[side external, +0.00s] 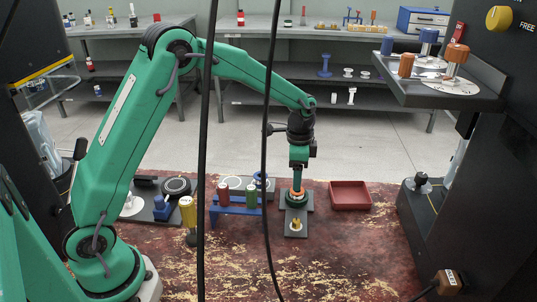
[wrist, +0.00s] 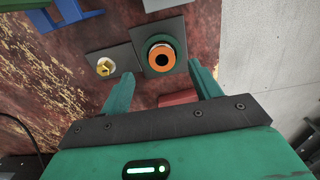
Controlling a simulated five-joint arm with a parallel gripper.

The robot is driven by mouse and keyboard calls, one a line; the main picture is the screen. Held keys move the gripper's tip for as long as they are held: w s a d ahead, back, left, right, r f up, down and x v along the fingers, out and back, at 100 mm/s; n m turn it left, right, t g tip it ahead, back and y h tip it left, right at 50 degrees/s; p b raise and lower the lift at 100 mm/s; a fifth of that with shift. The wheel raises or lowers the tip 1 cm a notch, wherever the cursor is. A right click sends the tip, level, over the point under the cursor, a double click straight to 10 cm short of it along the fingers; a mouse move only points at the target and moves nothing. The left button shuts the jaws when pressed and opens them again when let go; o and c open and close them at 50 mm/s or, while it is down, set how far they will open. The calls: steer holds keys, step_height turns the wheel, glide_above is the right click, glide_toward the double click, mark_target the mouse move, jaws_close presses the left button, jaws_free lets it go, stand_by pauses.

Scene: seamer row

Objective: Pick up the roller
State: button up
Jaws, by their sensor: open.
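A round part with an orange ring, a dark centre hole and a green rim (wrist: 162,57), which I take to be the roller, stands on a grey plate. In the side external view its orange and green part (side external: 296,195) shows right below my gripper (side external: 297,180). In the wrist view my gripper (wrist: 162,69) has its two green fingers spread wide, with nothing between them. The part lies just beyond the fingertips, between their lines. I cannot tell how far above it the fingertips are.
A grey plate with a brass fitting (side external: 296,224) lies in front. A red tray (side external: 350,195) is to the right. A blue rack (side external: 235,210) with red and green rollers is to the left. Black cables hang in front of the side camera.

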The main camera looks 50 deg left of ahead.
mark_target(297, 195)
steer(key=shift+w+f, duration=0.15)
steer(key=shift+f, duration=1.2)
steer(key=shift+w+f, duration=0.1)
steer(key=shift+f, duration=1.2)
steer(key=c, duration=1.2)
